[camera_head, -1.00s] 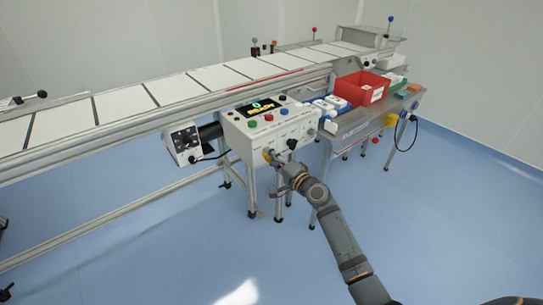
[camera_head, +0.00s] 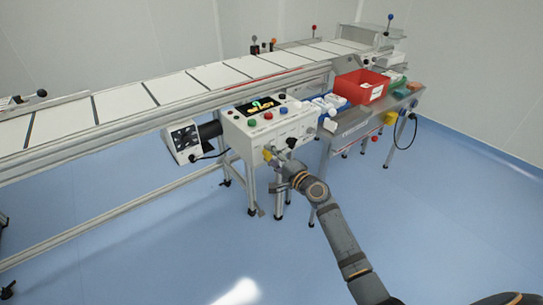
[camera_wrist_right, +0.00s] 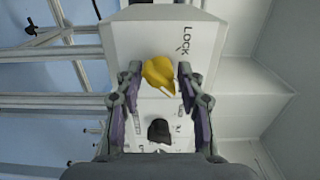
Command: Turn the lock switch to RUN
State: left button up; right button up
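The yellow lock switch (camera_wrist_right: 160,76) is on the pale panel below the printed word LOCK in the right wrist view. Its knob looks turned at a slant. It also shows as a small yellow spot (camera_head: 267,155) on the front of the white control box (camera_head: 238,132) in the head view. My right gripper (camera_wrist_right: 160,79) has one finger on each side of the knob, with narrow gaps showing, so it looks open around it. Its fingertips are small in the head view (camera_head: 273,157). No RUN mark is readable. My left gripper is not in view.
A black knob (camera_wrist_right: 158,130) sits near the switch, between my fingers' bases. Coloured buttons and a lit display (camera_head: 262,107) are on top of the box. The conveyor (camera_head: 150,95) runs behind. A red bin (camera_head: 360,86) stands on the right bench. The floor in front is clear.

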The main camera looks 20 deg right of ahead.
jog(key=shift+o, duration=0.8)
jog(key=shift+s+d, duration=0.1)
jog(key=shift+s, duration=0.1)
jog(key=v, duration=1.1)
jog(key=shift+s, duration=0.3)
